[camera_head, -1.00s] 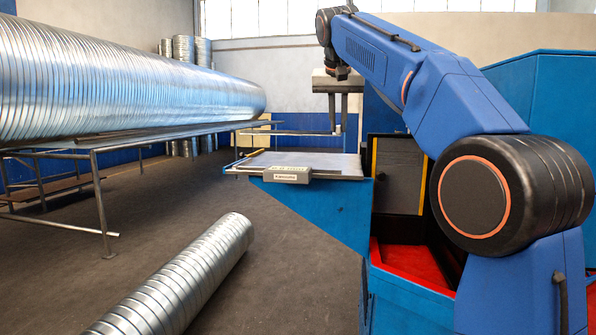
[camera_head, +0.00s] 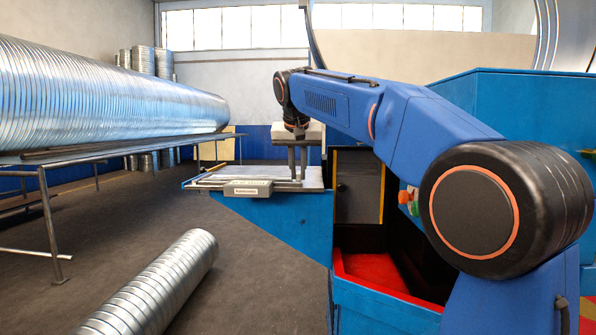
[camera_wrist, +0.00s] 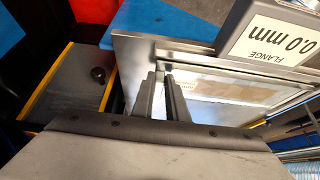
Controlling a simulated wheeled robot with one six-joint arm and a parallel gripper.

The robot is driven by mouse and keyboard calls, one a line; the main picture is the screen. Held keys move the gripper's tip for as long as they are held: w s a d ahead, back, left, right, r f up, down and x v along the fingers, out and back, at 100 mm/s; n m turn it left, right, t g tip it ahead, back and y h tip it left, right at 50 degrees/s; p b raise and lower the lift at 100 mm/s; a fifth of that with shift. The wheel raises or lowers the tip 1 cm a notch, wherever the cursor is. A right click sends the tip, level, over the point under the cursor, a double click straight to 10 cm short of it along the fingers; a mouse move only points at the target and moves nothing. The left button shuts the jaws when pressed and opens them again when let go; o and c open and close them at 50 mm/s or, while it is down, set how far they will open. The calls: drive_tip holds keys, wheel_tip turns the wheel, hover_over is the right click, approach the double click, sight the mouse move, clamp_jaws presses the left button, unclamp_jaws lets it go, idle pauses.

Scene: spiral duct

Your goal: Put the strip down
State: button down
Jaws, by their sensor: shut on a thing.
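My gripper (camera_head: 297,178) hangs down over the metal-topped gauge table (camera_head: 262,172), with its fingertips low at the plate. In the wrist view my gripper (camera_wrist: 163,76) has its two fingers close together, shut on the strip. The strip is thin and mostly hidden between the fingers. A grey metal band (camera_wrist: 225,59) runs right from the fingertips, and I cannot tell whether it is the strip or part of the gauge. The gauge's display box (camera_head: 247,188) sits at the table's front edge. In the wrist view it reads "FLANGE 0.0 mm" (camera_wrist: 281,36).
A blue machine cabinet (camera_head: 515,115) with a red tray (camera_head: 383,288) stands right of the table. A spiral duct (camera_head: 155,285) lies on the floor in front. A larger duct (camera_head: 100,95) rests on a rack (camera_head: 50,215) at left. Floor between is open.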

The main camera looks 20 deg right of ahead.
drive_tip(key=c, duration=1.7)
unclamp_jaws()
drive_tip(key=shift+c, duration=0.2)
drive_tip(key=v, duration=1.2)
